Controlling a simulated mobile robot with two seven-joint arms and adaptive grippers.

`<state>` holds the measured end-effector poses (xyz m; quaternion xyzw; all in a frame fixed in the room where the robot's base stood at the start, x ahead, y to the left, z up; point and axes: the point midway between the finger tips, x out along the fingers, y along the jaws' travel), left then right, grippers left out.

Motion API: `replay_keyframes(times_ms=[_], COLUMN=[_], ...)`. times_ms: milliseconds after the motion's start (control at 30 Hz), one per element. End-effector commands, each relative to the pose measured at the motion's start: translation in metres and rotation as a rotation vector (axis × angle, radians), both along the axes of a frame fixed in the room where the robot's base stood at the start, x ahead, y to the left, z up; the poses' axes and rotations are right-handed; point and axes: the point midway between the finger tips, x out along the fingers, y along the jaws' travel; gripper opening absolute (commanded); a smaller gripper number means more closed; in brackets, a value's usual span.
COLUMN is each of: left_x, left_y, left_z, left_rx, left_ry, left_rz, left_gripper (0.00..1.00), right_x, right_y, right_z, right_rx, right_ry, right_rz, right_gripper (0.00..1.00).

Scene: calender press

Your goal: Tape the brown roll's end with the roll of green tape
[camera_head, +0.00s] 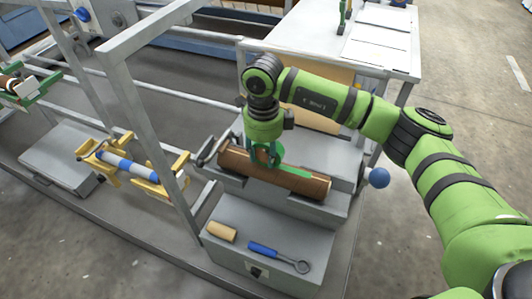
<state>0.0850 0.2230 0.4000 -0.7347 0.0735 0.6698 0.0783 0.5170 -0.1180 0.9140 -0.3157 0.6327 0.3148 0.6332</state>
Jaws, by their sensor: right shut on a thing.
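The brown roll (315,188) lies across a grey stand on the press, tilted down to the right in the head view. My right gripper (264,158) reaches down over the roll's left half and is shut on the roll of green tape (278,153), which is partly hidden by the fingers. A flat green strip (293,172) runs along the top of the brown roll, right of the gripper. I cannot tell whether the strip is joined to the tape roll. My left gripper is not in view.
A wooden cylinder (222,232) and a blue-handled tool (268,251) lie on the grey box in front. A grey upright frame post (150,140) stands left of the roll. A blue ball knob (379,178) sticks out at right. A white table (372,38) stands behind.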

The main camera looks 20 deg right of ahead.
Motion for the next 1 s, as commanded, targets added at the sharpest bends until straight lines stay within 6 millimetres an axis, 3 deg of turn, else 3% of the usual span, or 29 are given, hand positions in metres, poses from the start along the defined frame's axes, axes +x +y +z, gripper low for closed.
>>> replay_keyframes(times_ms=[1000], left_x=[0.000], left_y=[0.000], left_z=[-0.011], left_rx=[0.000], left_ry=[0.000], left_rz=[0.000], left_gripper=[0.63], right_x=[0.010], right_y=[0.014], right_z=[-0.001], right_rx=[0.000], right_ry=[0.001], right_rz=[0.001], right_gripper=[0.13])
